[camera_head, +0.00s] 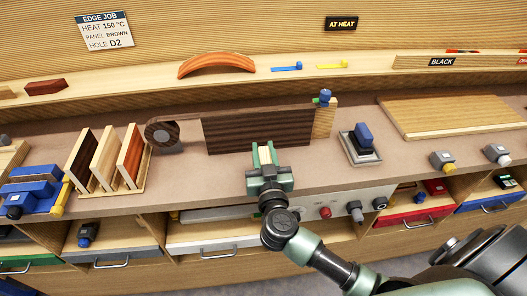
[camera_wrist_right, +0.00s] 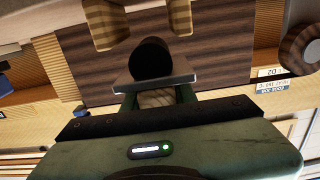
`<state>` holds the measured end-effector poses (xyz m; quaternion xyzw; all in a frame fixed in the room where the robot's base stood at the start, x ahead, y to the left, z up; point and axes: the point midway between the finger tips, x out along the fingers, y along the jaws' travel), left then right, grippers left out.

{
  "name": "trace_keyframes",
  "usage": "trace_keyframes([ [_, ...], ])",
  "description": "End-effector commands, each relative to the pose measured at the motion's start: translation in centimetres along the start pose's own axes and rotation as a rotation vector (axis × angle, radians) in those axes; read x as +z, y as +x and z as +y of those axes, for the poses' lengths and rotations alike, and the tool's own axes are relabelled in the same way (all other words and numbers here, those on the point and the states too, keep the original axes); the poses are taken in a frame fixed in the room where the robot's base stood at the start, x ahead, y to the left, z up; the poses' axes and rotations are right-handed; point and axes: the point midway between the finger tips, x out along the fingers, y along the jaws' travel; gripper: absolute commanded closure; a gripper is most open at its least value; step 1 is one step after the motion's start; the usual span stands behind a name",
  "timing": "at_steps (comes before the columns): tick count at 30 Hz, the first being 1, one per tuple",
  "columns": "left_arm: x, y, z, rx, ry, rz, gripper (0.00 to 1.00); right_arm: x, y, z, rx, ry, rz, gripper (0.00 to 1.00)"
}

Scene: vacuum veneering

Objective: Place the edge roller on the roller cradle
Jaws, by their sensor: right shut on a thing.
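My right gripper (camera_head: 266,160) is in front of the dark brown panel, near the middle of the bench. In the right wrist view its green fingers (camera_wrist_right: 157,98) are shut on the wooden handle of the edge roller. The edge roller's black cylinder (camera_wrist_right: 150,58) and grey plate lie beyond the fingertips. I cannot tell whether roller and posts touch. In the head view the gripper largely hides the roller and cradle. My left gripper is not in view.
The dark panel (camera_head: 250,133) stands behind the gripper, with a tape coil (camera_head: 163,132) at its left. A rack of panels (camera_head: 140,185) stands further left. A blue-handled tool (camera_head: 364,135) sits on a grey tray at right. Bare bench lies between tray and gripper.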

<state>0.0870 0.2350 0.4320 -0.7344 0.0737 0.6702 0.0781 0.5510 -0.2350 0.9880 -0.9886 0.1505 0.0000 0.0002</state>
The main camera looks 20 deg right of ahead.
Motion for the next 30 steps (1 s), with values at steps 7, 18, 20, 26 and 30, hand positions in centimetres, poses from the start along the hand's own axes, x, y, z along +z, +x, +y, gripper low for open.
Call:
trace_keyframes([
  [7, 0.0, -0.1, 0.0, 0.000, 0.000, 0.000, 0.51, 0.2, 0.0, 0.0, 0.000, -0.001, 0.000, 1.00],
  [18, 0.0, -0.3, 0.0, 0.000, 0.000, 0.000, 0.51, 1.1, 0.0, 0.0, 0.000, 0.001, 0.001, 1.00],
  [20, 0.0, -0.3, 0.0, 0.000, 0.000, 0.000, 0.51, 1.1, 0.0, 0.0, 0.000, 0.000, -0.001, 0.62],
  [26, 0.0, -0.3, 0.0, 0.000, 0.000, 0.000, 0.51, 1.1, 0.0, 0.0, 0.000, 0.000, 0.000, 0.51],
  [30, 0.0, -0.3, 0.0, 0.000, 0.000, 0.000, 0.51, 1.1, 0.0, 0.0, 0.000, 0.000, 0.000, 0.51],
])
